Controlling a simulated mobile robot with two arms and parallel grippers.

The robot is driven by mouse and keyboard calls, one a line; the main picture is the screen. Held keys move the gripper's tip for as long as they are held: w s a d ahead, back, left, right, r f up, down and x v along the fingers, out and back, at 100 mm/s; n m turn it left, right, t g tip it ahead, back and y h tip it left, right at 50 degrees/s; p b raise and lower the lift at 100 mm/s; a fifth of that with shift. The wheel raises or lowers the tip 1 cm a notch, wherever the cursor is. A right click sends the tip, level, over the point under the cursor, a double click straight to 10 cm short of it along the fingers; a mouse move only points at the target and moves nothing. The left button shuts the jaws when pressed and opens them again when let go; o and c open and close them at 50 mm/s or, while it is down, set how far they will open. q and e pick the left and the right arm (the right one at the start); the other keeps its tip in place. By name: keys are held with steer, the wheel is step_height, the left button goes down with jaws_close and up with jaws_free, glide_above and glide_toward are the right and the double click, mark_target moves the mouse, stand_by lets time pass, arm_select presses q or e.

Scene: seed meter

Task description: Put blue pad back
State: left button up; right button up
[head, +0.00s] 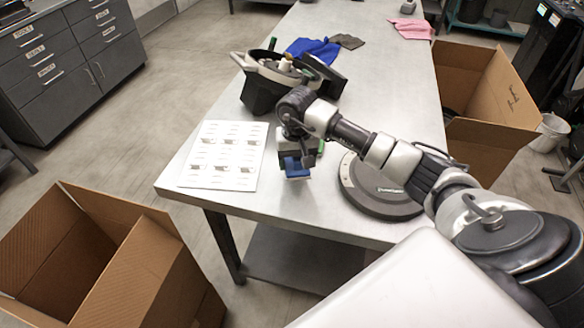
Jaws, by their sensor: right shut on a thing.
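My right gripper (300,150) reaches in from the right and points down over the near part of the metal table. It is shut on a small blue pad (294,167), held low near the tabletop. Whether the pad touches the table is hard to tell. The arm and gripper hide part of what is behind them. The seed meter (262,92), a dark housing with a pale rim and an open dark cover at its right, stands behind the gripper. My left gripper is not in view.
A printed instruction sheet (222,155) lies left of the gripper. A round dark disc (357,196) lies to its right, partly under my arm. Blue and brown cloths (314,50) lie behind the meter. Open cardboard boxes stand beside the table at left (150,265) and right (510,95).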

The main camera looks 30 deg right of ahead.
mark_target(292, 166)
steer(key=shift+w+a+f, duration=0.2)
steer(key=shift+a+f, duration=0.25)
steer(key=shift+a, duration=0.1)
step_height(292, 166, down, 3)
steer(key=shift+f+p, duration=0.15)
steer(key=shift+p, duration=0.65)
steer(key=shift+f, duration=0.3)
steer(key=o, duration=0.9)
steer(key=shift+r, duration=0.15)
step_height(292, 166, up, 12)
steer(key=shift+f+b, duration=0.1)
steer(key=shift+b, duration=1.1)
